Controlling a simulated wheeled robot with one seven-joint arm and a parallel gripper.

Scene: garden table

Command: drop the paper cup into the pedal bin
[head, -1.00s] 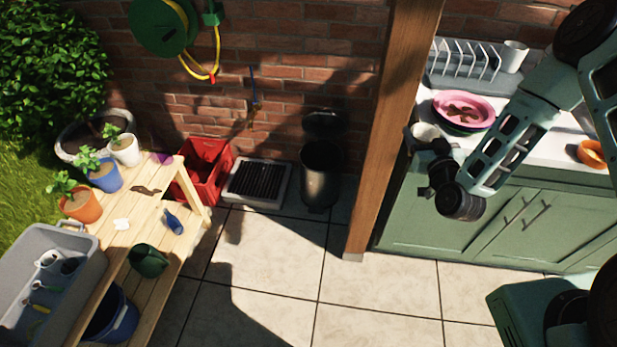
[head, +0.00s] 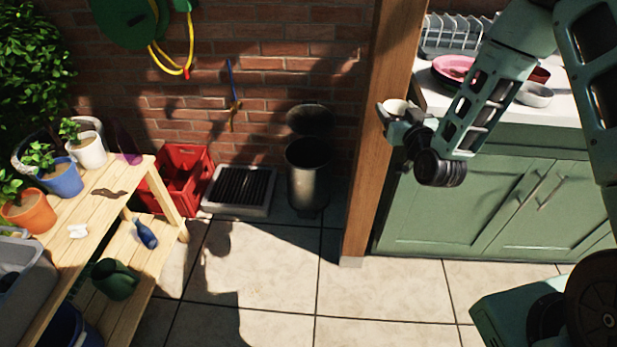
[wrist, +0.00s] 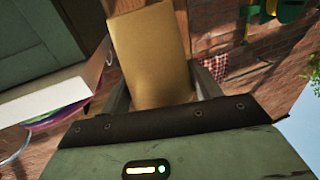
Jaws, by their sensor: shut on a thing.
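The dark pedal bin (head: 307,185) stands on the paving against the brick wall, left of the post. Its lid (head: 310,120) is up and its top is open. My gripper is to the right of the bin in the head view and higher than its rim. The bin's inside is dark.
The wooden post (head: 365,170) stands between the bin and the green cabinet (head: 470,205). A grey tray with a black grate (head: 210,205) and a red crate (head: 187,180) are left of the bin. A potting bench (head: 110,205) is further left. The paving in front is clear.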

